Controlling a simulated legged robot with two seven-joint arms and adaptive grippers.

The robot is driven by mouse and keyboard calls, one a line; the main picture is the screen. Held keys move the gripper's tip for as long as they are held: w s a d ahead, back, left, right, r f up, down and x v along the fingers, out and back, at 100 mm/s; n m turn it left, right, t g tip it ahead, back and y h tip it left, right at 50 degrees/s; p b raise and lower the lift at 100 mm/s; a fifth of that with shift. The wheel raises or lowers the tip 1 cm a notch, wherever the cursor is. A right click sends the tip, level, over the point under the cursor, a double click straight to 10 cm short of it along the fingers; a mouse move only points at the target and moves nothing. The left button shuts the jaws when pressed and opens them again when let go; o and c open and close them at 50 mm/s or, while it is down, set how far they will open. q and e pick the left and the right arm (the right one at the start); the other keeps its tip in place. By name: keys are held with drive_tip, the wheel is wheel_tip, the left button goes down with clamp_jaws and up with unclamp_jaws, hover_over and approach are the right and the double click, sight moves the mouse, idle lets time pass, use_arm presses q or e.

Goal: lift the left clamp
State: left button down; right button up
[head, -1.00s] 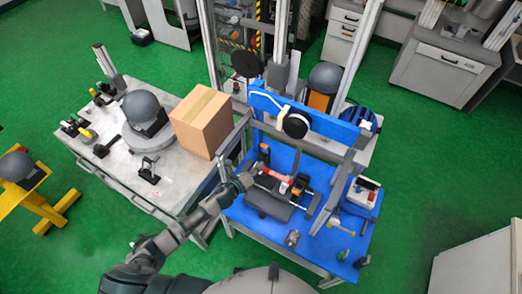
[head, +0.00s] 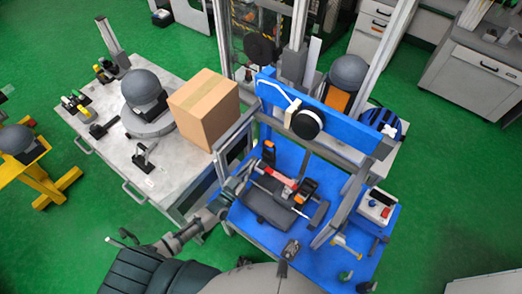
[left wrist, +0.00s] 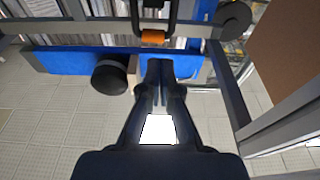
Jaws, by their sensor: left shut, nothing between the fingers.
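The left clamp (head: 268,153) is black with an orange part and stands at the back left of the fixture on the blue table. In the left wrist view, an orange piece in a black bracket (left wrist: 153,37), apparently this clamp, shows just beyond my fingertips. A second clamp (head: 306,188), black and orange, stands to its right, with a red bar (head: 283,178) between them. My left gripper (head: 246,170) is at the left edge of the fixture, apart from the left clamp. Its fingers (left wrist: 160,62) are together and empty.
The blue table (head: 250,222) carries a frame with a blue crossbeam (head: 345,125) and a black disc (head: 307,123) above the fixture. A cardboard box (head: 205,108) stands close on the left, on a grey table (head: 165,185). A control box (head: 376,208) is at the right.

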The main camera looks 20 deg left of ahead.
sight(269, 143)
use_arm(q)
drive_tip(key=w+d+r+g+p, duration=0.1)
drive_tip(key=w+p, duration=0.1)
drive_tip(key=w, duration=0.1)
drive_tip(key=w+d+r+p, duration=0.1)
drive_tip(key=w+d+p, duration=0.1)
drive_tip(key=w, duration=0.1)
drive_tip(key=w+d+r+g+y+p, duration=0.1)
drive_tip(key=w+d+p, duration=0.1)
drive_tip(key=w+p, duration=0.1)
drive_tip(key=shift+w+g, duration=0.1)
drive_tip(key=shift+g, duration=0.2)
drive_tip(key=shift+w+a+f, duration=0.15)
drive_tip(key=shift+w, duration=0.15)
drive_tip(key=shift+w+f, duration=0.15)
drive_tip(key=shift+w, duration=0.1)
drive_tip(key=shift+w+f+b, duration=0.2)
drive_tip(key=shift+w+b, duration=0.2)
drive_tip(key=shift+w, duration=0.2)
drive_tip(key=shift+w+d+r, duration=0.2)
drive_tip(key=shift+d, duration=0.15)
use_arm(e)
wheel_tip(269, 143, up, 6)
drive_tip(key=w+d, duration=0.1)
drive_tip(key=d, duration=0.1)
drive_tip(key=shift+w+d, duration=0.2)
drive_tip(key=shift+d, duration=0.05)
